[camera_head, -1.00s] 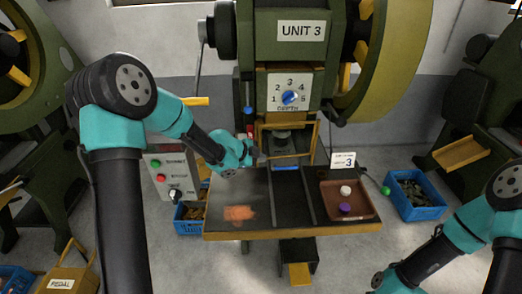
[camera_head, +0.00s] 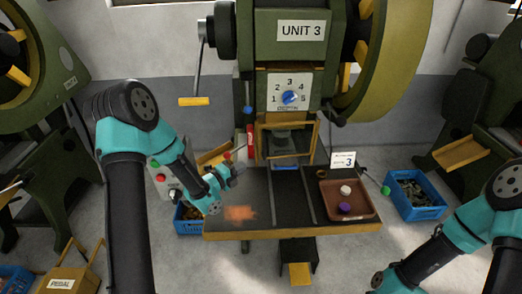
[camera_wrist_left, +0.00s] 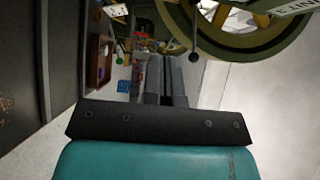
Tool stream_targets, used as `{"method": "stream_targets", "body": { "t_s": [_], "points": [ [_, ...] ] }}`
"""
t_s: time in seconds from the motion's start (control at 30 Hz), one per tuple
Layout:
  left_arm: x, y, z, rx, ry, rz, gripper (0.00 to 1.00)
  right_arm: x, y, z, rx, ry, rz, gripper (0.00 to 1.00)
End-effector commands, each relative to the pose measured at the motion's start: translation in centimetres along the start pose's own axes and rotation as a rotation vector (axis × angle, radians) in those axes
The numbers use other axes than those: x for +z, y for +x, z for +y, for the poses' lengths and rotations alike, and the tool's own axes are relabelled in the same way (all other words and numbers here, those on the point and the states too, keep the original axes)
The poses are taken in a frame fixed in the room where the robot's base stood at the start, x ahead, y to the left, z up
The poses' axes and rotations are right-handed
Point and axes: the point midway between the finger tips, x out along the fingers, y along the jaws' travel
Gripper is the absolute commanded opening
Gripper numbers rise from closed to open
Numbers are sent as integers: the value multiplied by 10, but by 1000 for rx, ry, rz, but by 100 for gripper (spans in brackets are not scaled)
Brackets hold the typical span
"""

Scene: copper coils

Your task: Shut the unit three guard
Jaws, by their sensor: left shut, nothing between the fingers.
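The unit three press (camera_head: 335,45) stands at the back middle, with a "UNIT 3" sign. Its guard, a yellow frame (camera_head: 316,140), stands upright around the die opening below the depth dial (camera_head: 290,97). I cannot tell whether it sits fully shut. My left gripper (camera_head: 238,174) is left of the guard, over the left part of the press table (camera_head: 290,233), apart from the frame. Its fingers also show in the left wrist view (camera_wrist_left: 167,80), shut and empty. My right arm enters at lower right; its gripper is out of view.
A brown tray (camera_head: 328,212) with a white and a purple knob sits on the table's right side. An orange patch (camera_head: 240,213) marks the left. A control box (camera_head: 165,172) stands left. A blue bin (camera_head: 415,195) is on the floor right. A yellow-handled crank (camera_head: 195,101) hangs upper left.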

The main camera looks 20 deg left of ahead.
Motion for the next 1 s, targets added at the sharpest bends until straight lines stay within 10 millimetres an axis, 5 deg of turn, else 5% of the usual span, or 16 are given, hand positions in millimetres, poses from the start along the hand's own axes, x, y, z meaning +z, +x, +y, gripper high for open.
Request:
{"method": "stream_targets", "body": {
  "t_s": [0.37,1.0],
  "points": [
    [-1,9,0,0,0,4,0,0,0,0,0,0,0,43],
    [4,107,0,-1,0,1,0,0,0,0,0,0,0,43]
  ]
}}
